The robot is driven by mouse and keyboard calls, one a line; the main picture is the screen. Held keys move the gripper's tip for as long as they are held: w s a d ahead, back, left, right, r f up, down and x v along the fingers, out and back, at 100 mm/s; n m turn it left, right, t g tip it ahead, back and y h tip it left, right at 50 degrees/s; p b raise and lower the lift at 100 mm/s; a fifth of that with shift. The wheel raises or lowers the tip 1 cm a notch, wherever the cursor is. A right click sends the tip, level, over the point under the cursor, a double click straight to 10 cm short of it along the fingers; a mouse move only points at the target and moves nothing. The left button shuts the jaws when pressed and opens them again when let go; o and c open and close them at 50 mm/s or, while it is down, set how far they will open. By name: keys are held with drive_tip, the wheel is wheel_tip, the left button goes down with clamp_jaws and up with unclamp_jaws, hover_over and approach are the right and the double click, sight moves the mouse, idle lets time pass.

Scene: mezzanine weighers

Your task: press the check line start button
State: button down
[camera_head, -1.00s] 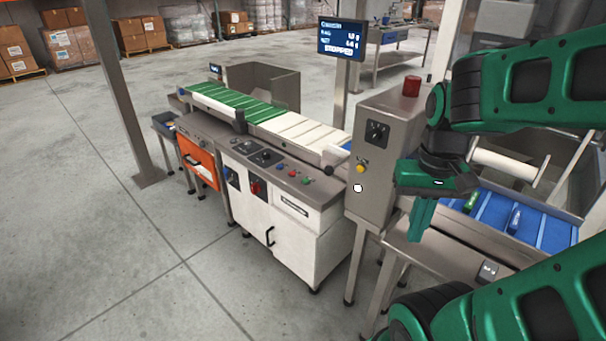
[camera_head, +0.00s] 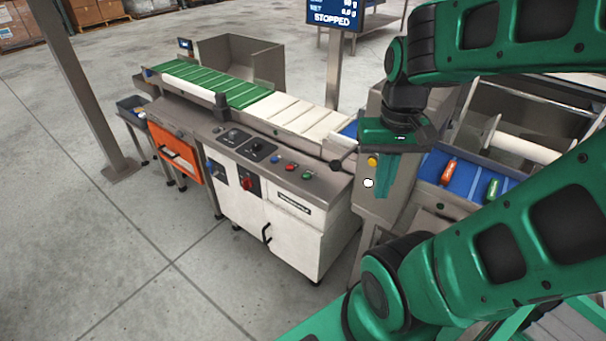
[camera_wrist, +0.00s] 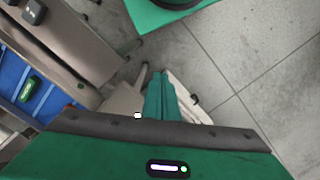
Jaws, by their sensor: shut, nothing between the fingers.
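The white check line cabinet (camera_head: 280,215) has a sloped grey control panel (camera_head: 228,142) on top. Along it sit a blue button (camera_head: 273,160), a red button (camera_head: 289,168) and a green button (camera_head: 307,176), with dark knobs to their left. I cannot read the button labels. The display screen (camera_head: 333,17) above reads STOPPED. My gripper (camera_head: 367,240) is shut and empty, its green fingers pointing down in front of the grey box, to the right of the panel and apart from the buttons. In the wrist view the shut fingers (camera_wrist: 158,75) hide part of the cabinet.
A grey upright box (camera_head: 400,185) with a yellow button (camera_head: 372,161) and a white round spot (camera_head: 368,183) stands right of the panel. A blue conveyor (camera_head: 430,165) carries small items at right. A dark ball-ended knob (camera_head: 336,165) stands beside the green button. Floor in front is clear.

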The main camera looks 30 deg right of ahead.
drive_tip(key=n+t+h, duration=0.4)
drive_tip(key=t+h, duration=0.1)
drive_tip(key=h, duration=0.3)
hover_over(305, 177)
wheel_tip(305, 177, down, 12)
drive_tip(key=shift+f, duration=0.2)
drive_tip(key=shift+w, duration=0.1)
drive_tip(key=shift+f, duration=0.15)
drive_tip(key=shift+f, duration=4.25)
drive_tip(key=shift+f, duration=0.2)
drive_tip(key=shift+f, duration=0.15)
